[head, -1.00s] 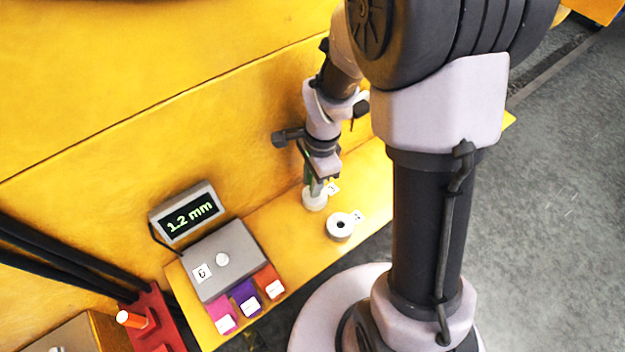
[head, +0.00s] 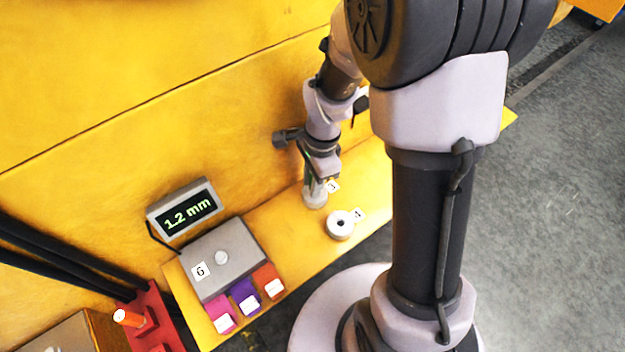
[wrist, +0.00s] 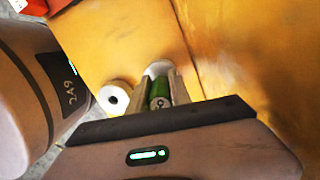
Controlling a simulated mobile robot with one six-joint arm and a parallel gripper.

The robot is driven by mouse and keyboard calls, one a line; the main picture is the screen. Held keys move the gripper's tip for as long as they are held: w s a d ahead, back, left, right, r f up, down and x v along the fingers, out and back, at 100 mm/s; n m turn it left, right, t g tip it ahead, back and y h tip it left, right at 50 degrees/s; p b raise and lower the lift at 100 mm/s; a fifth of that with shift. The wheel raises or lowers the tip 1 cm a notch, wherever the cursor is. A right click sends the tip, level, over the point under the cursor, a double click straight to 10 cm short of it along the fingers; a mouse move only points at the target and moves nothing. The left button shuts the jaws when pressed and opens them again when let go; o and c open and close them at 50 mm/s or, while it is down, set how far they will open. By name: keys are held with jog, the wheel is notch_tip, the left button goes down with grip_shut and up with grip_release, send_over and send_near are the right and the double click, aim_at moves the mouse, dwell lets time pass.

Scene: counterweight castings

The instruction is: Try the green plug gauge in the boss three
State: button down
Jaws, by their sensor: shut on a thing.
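The green plug gauge (wrist: 160,90) is between the two fingers of my gripper (wrist: 161,84), which is shut on it. Boss three (head: 315,200) is a pale round casting on the yellow ledge, with a label "3" (head: 333,187) beside it. My gripper (head: 318,181) is right over this boss in the head view and covers its top. In the wrist view the boss (wrist: 158,68) shows just beyond the gauge's end. The bore is hidden, so I cannot tell how deep the gauge sits in it.
Boss four (head: 340,226), with an open bore, stands close by to the right. A red rack (head: 155,318) holds an orange piece. The yellow wall rises close behind.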

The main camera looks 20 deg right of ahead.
jog(key=shift+f+b, duration=0.45)
jog(key=shift+f, duration=0.05)
dwell(0.4)
dwell(0.7)
jog(key=c, duration=1.1)
grip_release()
notch_tip(320, 180, up, 29)
jog(key=d+p, duration=0.2)
jog(key=p, duration=1.5)
jog(key=shift+r, duration=0.15)
jog(key=shift+w, duration=0.15)
